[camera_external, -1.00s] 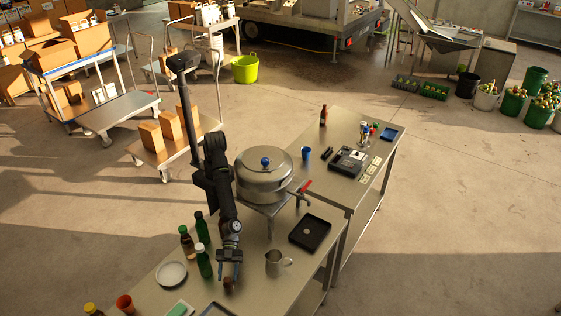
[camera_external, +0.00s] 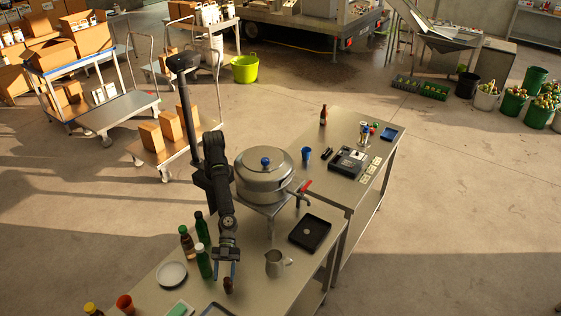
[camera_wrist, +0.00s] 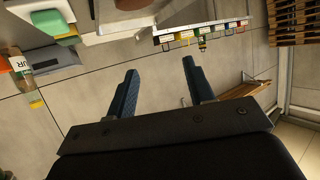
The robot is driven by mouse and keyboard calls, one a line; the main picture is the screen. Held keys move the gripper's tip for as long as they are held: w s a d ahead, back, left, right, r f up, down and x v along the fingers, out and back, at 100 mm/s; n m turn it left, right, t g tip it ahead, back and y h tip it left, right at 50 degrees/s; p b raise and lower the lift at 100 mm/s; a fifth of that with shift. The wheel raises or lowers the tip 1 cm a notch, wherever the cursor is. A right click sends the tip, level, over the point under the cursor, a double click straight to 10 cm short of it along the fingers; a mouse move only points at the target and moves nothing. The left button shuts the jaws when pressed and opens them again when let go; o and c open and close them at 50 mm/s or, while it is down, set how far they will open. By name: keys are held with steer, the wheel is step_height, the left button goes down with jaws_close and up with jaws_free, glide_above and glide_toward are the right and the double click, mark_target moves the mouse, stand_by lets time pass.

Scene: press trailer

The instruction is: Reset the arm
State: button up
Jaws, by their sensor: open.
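My gripper (camera_external: 226,271) is open and empty above the left table (camera_external: 255,296), near its front part. Its two blue fingers (camera_wrist: 160,92) stand apart in the wrist view with nothing between them. A small brown item (camera_external: 228,286) is close by the fingertips in the external view; I cannot tell its height relation to them. My arm stands beside a large steel pot (camera_external: 264,178) with a blue knob.
Green bottles (camera_external: 204,262), a white plate (camera_external: 171,274), a red cup (camera_external: 125,304) and a metal pitcher (camera_external: 275,263) stand around the gripper. A black tray (camera_external: 310,233) lies to the right. A second table (camera_external: 335,195) adjoins at the back.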

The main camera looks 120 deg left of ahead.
step_height(320, 180, up, 27)
steer(key=w+a+r+n+t+y, duration=0.1)
steer(key=w+a, duration=0.4)
steer(key=a, duration=0.5)
steer(key=shift+w+r, duration=0.2)
steer(key=shift+w, duration=0.2)
stand_by(0.3)
steer(key=s+d+f+m+g, duration=0.1)
steer(key=s+d, duration=0.4)
steer(key=d, duration=0.4)
step_height(320, 180, down, 10)
steer(key=d+h, duration=0.1)
steer(key=shift+s, duration=0.4)
